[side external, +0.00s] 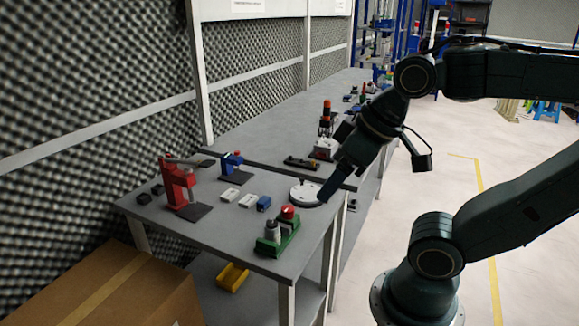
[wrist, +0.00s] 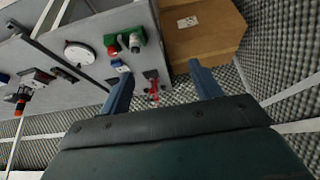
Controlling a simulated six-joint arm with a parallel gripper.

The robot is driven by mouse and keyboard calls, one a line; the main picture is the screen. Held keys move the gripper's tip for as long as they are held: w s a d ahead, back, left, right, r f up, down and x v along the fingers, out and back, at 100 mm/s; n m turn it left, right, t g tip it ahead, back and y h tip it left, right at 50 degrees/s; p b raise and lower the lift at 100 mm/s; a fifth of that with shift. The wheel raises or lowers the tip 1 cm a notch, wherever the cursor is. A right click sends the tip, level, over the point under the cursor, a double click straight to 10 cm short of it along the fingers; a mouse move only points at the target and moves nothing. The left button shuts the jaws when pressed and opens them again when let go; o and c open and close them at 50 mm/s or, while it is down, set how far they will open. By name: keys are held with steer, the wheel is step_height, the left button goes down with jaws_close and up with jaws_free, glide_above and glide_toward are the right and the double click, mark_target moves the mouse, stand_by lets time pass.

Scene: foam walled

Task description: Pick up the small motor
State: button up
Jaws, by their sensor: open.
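My gripper (side external: 327,196) is open and empty above the front right edge of the grey workbench (side external: 225,245). In the wrist view its two blue fingers (wrist: 160,70) are spread wide with nothing between the tips. I cannot tell for sure which item is the small motor. A green holder (side external: 270,246) near the front edge carries a grey cylindrical part (side external: 273,231) and a red-topped part (side external: 288,213); it also shows in the wrist view (wrist: 138,35). A small blue block (side external: 264,203) lies behind it, beside two small white blocks (side external: 247,201).
A white round disc (side external: 305,194) lies near my gripper. A cardboard box (side external: 110,290) is below the bench's left end. A foam wall (side external: 90,70) is behind.

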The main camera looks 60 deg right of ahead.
steer(key=shift+w, duration=0.1)
steer(key=n+g, duration=0.6)
steer(key=n, duration=1.1)
glide_above(272, 222)
step_height(272, 222, down, 11)
steer(key=shift+d+f, duration=0.1)
steer(key=shift+f, duration=4.15)
steer(key=shift+f, duration=0.1)
steer(key=shift+f, duration=2.5)
steer(key=shift+c, duration=0.3)
